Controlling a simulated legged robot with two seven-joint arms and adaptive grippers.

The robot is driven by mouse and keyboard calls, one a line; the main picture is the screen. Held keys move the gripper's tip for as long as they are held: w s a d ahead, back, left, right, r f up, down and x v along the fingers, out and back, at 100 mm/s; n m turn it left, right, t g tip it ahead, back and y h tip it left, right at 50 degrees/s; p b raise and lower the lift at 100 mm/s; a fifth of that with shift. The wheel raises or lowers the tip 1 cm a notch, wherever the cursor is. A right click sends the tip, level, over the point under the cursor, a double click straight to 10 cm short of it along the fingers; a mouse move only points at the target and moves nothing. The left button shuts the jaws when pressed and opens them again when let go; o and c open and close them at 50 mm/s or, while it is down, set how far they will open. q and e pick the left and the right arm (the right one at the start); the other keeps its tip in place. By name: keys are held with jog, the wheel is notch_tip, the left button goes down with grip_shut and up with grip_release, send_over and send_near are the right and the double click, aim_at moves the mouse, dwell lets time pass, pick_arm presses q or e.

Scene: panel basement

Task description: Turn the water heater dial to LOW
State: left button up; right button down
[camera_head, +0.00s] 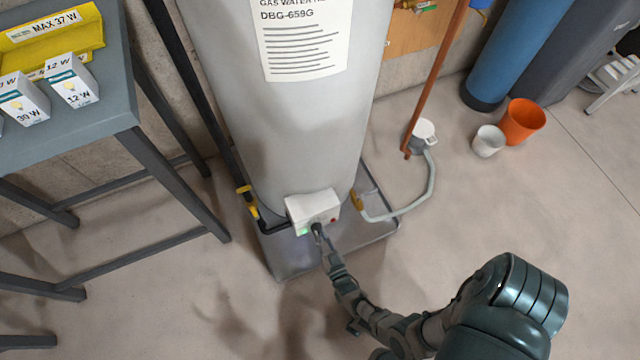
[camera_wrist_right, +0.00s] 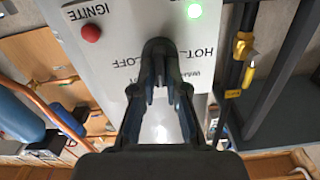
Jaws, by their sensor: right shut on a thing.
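The water heater (camera_head: 225,120) is a tall pale grey tank. A white control box (camera_head: 305,205) sits low on its front. In the right wrist view the box's panel (camera_wrist_right: 115,60) appears upside down, with HOT and OFF legible and another label partly covered. The dark dial (camera_wrist_right: 160,47) is between the fingertips of my right gripper (camera_wrist_right: 160,85), which is shut on it. In the head view my right gripper (camera_head: 320,237) reaches the box's lower front. Which mark the dial points to is hard to tell. My left gripper is not in view.
A red button (camera_wrist_right: 91,32) marked IGNITE and a lit green light (camera_wrist_right: 194,9) are on the panel. The heater stands in a grey tray (camera_head: 290,262). Yellow-handled valves (camera_head: 247,198) flank the box.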

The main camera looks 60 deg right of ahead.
jog(key=shift+w+d+r+n, duration=0.15)
jog(key=shift+w+r+n, duration=0.05)
jog(key=shift+n, duration=0.3)
jog(key=c, duration=1.2)
grip_release()
jog(key=shift+f, duration=0.1)
jog(key=shift+s, duration=0.1)
